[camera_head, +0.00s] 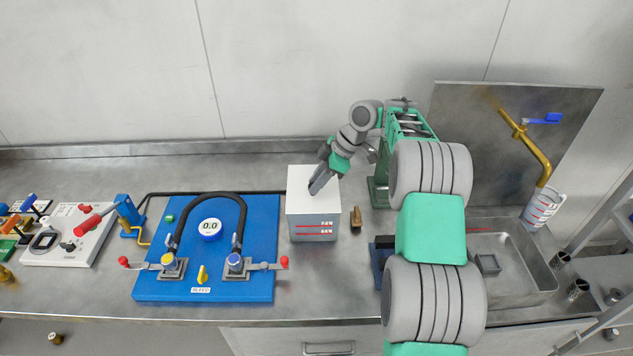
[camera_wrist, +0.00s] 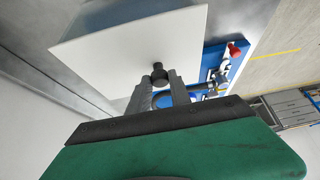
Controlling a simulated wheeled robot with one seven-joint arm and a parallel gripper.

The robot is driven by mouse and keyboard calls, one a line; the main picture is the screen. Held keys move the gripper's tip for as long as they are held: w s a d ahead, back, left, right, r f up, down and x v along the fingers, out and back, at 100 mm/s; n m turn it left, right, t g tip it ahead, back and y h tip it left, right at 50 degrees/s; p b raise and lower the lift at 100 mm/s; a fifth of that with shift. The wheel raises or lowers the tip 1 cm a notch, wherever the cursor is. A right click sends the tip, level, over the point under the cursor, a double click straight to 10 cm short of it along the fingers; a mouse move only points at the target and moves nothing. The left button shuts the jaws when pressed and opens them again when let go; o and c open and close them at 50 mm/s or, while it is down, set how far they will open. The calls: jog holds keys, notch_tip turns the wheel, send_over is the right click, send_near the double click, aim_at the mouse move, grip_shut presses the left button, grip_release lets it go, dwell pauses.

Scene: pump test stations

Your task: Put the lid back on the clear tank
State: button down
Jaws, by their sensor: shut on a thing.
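The clear tank (camera_head: 314,229) stands on the steel bench right of the blue board, with red line markings on its front. The white lid (camera_head: 300,178) lies flat over the tank's top in the head view; whether it is fully seated I cannot tell. The tank's far side is hidden.
The blue board (camera_head: 262,215) with hoses, a gauge and red-handled valves lies left of the tank. A small brass piece (camera_head: 356,218) stands just right of it. A sink (camera_head: 510,265) with a brass tap (camera_head: 540,150) is at the right. Bare bench lies in front of the tank.

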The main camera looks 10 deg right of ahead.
jog(key=shift+f, duration=0.1)
jog(key=c, duration=1.1)
grip_release()
jog(key=shift+o, duration=0.4)
jog(key=o, duration=0.4)
notch_tip(320, 180, up, 3)
jog(key=p, duration=0.3)
jog(key=shift+r, duration=2.5)
